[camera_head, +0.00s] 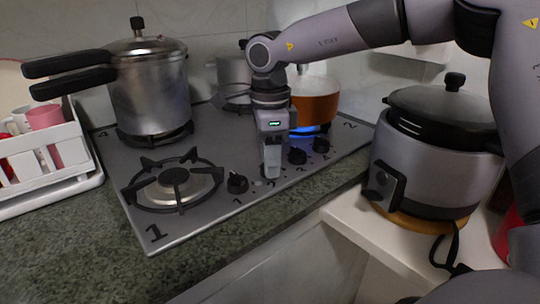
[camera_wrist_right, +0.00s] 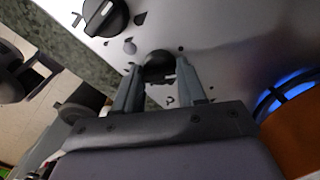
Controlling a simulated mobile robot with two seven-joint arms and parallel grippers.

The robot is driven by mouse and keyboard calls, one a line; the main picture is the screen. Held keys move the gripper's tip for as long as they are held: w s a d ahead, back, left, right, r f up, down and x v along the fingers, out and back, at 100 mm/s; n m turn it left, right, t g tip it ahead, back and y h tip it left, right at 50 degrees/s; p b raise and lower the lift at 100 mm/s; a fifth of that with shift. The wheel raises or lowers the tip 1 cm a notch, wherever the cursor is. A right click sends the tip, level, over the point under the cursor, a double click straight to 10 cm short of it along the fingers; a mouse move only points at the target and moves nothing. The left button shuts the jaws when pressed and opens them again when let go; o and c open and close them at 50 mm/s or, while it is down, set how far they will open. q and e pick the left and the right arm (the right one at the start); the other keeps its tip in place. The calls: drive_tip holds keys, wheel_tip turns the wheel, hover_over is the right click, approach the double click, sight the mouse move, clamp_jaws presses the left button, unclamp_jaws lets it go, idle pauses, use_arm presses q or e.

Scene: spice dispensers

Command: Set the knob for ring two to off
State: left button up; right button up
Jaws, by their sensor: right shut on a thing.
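The stovetop's ring two, at the right by the printed 2, has a blue flame (camera_head: 305,129) under an orange pot (camera_head: 315,98). The flame also shows in the wrist view (camera_wrist_right: 290,90). Black knobs line the stove's front right edge: one at the left (camera_head: 237,183) and two to the right of my gripper, a nearer (camera_head: 297,155) and a farther one (camera_head: 321,145). My right gripper (camera_head: 271,172) points down in this row. In the wrist view its fingers are shut around a black knob (camera_wrist_right: 158,66). That knob is hidden in the head view. My left gripper is not seen.
The bare front left burner (camera_head: 174,183) is marked 1. A pressure cooker (camera_head: 150,90) stands behind it, with another metal pot (camera_head: 233,75) at the back. A grey cooker (camera_head: 430,160) stands at the right. A white rack (camera_head: 45,178) with cups is at the left.

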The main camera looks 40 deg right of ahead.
drive_tip(key=n, duration=0.5)
drive_tip(key=shift+w+r+n+p, duration=0.1)
drive_tip(key=shift+n+p, duration=0.2)
drive_tip(key=shift+n, duration=0.4)
drive_tip(key=o, duration=1.1)
drive_tip(key=shift+c, duration=0.2)
drive_tip(key=shift+r+p, duration=0.4)
drive_tip(key=shift+r, duration=3.15)
